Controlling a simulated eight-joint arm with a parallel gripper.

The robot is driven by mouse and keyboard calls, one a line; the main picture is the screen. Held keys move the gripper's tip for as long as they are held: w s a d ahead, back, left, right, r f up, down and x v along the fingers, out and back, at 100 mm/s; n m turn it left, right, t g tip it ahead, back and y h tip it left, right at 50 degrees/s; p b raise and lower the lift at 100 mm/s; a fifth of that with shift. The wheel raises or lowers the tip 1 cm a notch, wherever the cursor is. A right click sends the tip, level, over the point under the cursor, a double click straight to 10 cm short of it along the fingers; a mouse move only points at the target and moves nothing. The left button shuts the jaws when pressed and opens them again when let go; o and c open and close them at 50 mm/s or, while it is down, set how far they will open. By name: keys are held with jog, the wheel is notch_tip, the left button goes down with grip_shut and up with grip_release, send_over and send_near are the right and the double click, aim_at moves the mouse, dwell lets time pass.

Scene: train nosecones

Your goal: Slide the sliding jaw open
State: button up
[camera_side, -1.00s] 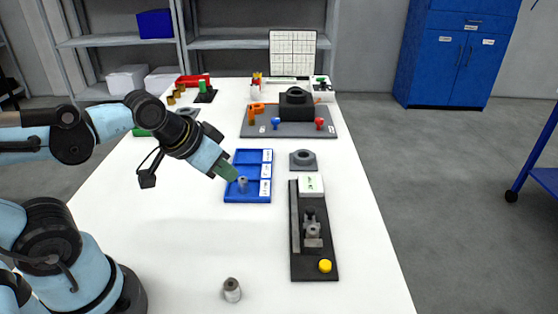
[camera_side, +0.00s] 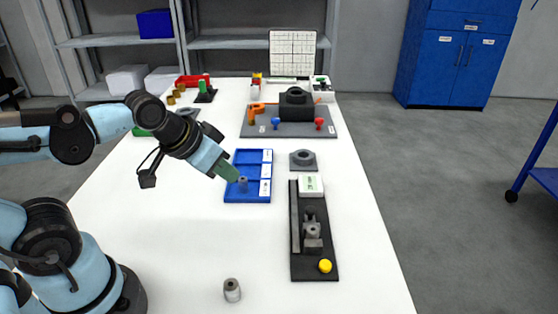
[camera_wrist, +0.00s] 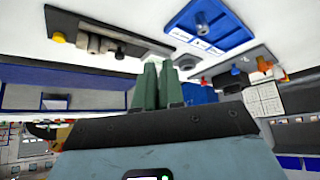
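The black vise fixture (camera_side: 295,262) lies at the right front of the white table. Two grey jaw blocks (camera_side: 312,232) stand on it close together; I cannot tell which slides or how wide the gap is. A yellow knob (camera_side: 325,266) sits at its near end and a white box with green marks (camera_side: 310,185) at its far end. The wrist view also shows the fixture (camera_wrist: 85,28) at upper left. My gripper (camera_side: 230,173) is above the left side of the blue tray, apart from the fixture. Its green fingers (camera_wrist: 158,66) look together, with nothing visible between them.
The blue tray (camera_side: 248,170) has a small grey cylinder (camera_side: 243,184) in its near compartment. Another grey cylinder (camera_side: 232,290) stands at the front. A grey ring block (camera_side: 303,160) and a dark board with colored knobs (camera_side: 262,128) lie behind.

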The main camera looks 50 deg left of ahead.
jog(key=shift+o, duration=1.3)
jog(key=shift+w+d+r, duration=0.1)
jog(key=shift+w+d, duration=0.05)
jog(key=o, duration=0.5)
jog(key=shift+n+g, duration=0.8)
jog(key=shift+n, duration=0.1)
jog(key=w+d, duration=0.2)
jog(key=w+d+r, duration=0.1)
jog(key=w+d, duration=0.1)
jog(key=shift+d+r, duration=0.2)
jog(key=shift+d, duration=0.2)
jog(key=shift+c, duration=0.2)
jog(key=n+g+y, duration=0.1)
jog(key=n+y, duration=0.1)
jog(key=n, duration=0.1)
send_near(311, 208)
jog(key=x, duration=0.8)
jog(key=shift+s, duration=0.1)
grip_shut()
